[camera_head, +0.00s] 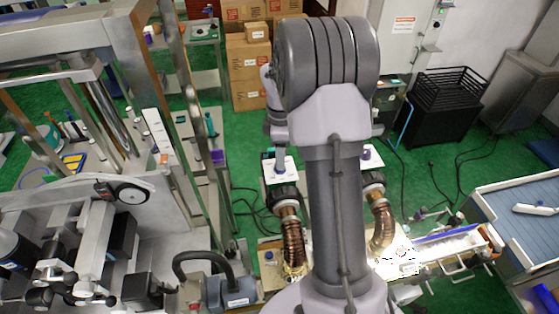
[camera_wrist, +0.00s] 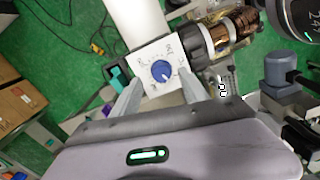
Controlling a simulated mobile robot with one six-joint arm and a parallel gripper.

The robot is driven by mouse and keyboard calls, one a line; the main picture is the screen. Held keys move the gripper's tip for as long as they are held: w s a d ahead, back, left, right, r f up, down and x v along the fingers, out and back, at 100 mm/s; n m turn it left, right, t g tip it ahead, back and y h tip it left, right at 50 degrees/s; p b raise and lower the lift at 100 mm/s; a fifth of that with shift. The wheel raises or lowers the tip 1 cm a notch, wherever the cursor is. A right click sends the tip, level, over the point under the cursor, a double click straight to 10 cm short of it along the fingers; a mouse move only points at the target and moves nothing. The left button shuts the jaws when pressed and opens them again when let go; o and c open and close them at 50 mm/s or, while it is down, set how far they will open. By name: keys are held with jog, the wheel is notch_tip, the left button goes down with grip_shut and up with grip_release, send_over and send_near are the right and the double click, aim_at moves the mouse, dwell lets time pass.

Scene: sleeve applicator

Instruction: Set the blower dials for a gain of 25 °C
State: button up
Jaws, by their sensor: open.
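In the wrist view, a round blue dial (camera_wrist: 161,71) with a pale pointer sits on a white square scale plate at the end of one blower (camera_wrist: 222,38). The marks around it are too small to read surely. My gripper (camera_wrist: 158,81) is open, its two fingers on either side of the dial; I cannot tell whether they touch it. In the head view this is the left blower (camera_head: 285,195), its dial mostly hidden by my gripper. The right blower (camera_head: 374,190) has a purple-blue dial (camera_head: 366,153) on its white top, partly hidden by my arm.
Copper-coloured hoses (camera_head: 292,240) run from the blowers. A metal frame machine (camera_head: 160,100) stands at left. Cardboard boxes (camera_head: 248,70) and a black crate (camera_head: 448,92) stand behind. Cables (camera_head: 455,165) lie on the green floor. A blue-topped table (camera_head: 525,205) is at right.

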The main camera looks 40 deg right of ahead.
jog(key=shift+s+a+f, duration=0.1)
jog(key=shift+s+f, duration=0.05)
jog(key=shift+f, duration=0.45)
jog(key=shift+s+a+f, duration=0.1)
jog(key=shift+s+f, duration=0.05)
jog(key=shift+f, duration=0.75)
jog(key=shift+w+d+f, duration=0.15)
jog(key=shift+w+f, duration=0.05)
jog(key=shift+w, duration=0.05)
jog(key=shift+s+r, duration=0.1)
jog(key=c, duration=0.5)
grip_shut()
jog(key=shift+m, duration=0.3)
